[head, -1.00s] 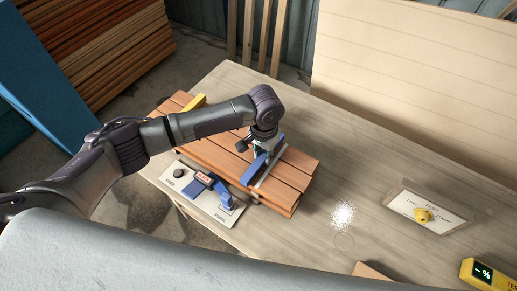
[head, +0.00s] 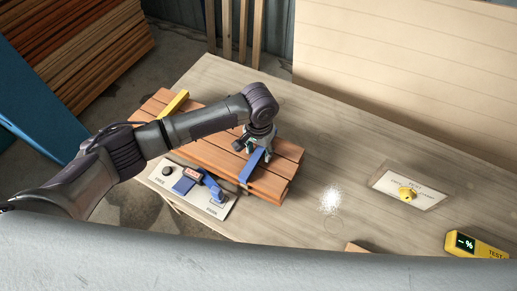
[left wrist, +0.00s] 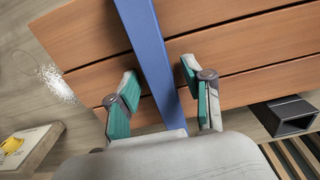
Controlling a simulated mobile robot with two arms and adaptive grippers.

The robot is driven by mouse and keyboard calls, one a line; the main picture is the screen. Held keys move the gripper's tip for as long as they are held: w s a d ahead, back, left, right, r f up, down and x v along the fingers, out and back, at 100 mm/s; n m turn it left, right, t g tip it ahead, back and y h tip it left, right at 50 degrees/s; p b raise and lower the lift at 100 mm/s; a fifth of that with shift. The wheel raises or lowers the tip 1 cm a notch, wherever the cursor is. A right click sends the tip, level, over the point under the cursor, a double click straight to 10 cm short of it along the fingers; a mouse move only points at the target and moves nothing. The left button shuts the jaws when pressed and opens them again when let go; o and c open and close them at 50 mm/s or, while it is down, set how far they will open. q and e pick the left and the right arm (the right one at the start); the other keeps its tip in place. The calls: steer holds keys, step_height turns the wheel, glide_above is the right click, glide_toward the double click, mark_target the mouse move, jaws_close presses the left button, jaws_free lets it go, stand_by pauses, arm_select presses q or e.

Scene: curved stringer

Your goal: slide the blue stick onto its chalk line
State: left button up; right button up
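The blue stick (head: 253,165) lies across the reddish-brown planks (head: 283,168), near their right end. In the left wrist view the blue stick (left wrist: 150,50) runs between the two teal-padded fingers of my left gripper (left wrist: 160,84). The fingers stand apart, with a visible gap on each side of the stick. In the head view my left gripper (head: 259,143) is low over the stick's far part and hides it. No chalk line shows beside the stick in either current view. My right gripper is not in view.
A yellow stick (head: 174,104) lies at the planks' left end. A pale panel (head: 215,207) with a blue clamp-like part is in front of them. A card with a yellow knob (head: 407,194) and a yellow meter (head: 470,244) are right. White powder (head: 331,199) lies on bare table.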

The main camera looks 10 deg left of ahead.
mark_target(259, 151)
arm_select(q)
steer(key=shift+r, duration=0.55)
step_height(259, 151, up, 11)
